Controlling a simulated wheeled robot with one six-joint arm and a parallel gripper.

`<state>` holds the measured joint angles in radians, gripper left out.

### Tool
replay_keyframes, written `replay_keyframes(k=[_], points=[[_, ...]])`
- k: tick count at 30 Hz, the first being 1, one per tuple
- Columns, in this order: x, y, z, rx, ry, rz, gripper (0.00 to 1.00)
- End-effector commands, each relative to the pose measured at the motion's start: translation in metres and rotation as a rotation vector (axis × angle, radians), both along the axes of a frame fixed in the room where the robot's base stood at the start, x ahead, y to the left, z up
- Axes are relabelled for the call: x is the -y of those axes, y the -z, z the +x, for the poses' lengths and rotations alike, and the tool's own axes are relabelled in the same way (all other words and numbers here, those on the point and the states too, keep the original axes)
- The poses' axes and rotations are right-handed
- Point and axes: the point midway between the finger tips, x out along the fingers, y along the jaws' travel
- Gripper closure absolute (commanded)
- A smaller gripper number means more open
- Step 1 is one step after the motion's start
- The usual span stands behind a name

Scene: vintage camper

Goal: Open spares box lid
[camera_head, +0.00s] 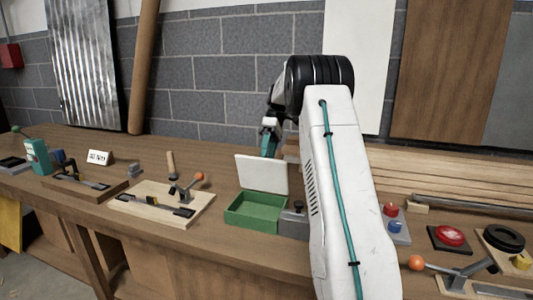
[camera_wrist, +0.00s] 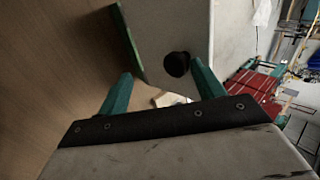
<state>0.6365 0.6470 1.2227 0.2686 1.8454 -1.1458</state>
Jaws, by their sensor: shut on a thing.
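The green spares box (camera_head: 252,209) stands on the bench with its white lid (camera_head: 262,174) raised to near upright at its back edge. The inside of the box shows empty. My gripper (camera_head: 269,143) is behind the top of the lid, and its fingertips are partly hidden there. In the wrist view the pale lid (camera_wrist: 165,25) carries a black knob (camera_wrist: 177,64), which lies between the green fingers (camera_wrist: 162,70). My gripper is shut on the lid, though the exact contact is hard to see.
A wooden board with an orange-knobbed lever (camera_head: 160,204) is left of the box. A grey block (camera_head: 295,222) stands close to its right. Red and blue buttons (camera_head: 392,222) and a red button (camera_head: 450,236) are farther right. Planks (camera_head: 440,175) lie along the wall.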

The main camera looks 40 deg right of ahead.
Motion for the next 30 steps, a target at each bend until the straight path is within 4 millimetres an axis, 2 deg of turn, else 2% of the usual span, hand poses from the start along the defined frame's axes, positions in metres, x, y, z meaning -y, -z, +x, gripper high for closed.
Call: replay_keyframes(k=[1,20,21,24,30], points=[[0.0048,0.0178,-0.0025,-0.019,0.005,-0.004,0.74],[0.002,0.0177,-0.0011,-0.019,0.001,-0.004,0.75],[0.0019,0.0177,-0.0011,-0.018,0.001,-0.003,0.42],[0.0014,0.0179,-0.0009,-0.019,0.0,-0.004,0.18],[0.0006,0.0178,-0.0003,-0.019,-0.002,-0.004,0.19]])
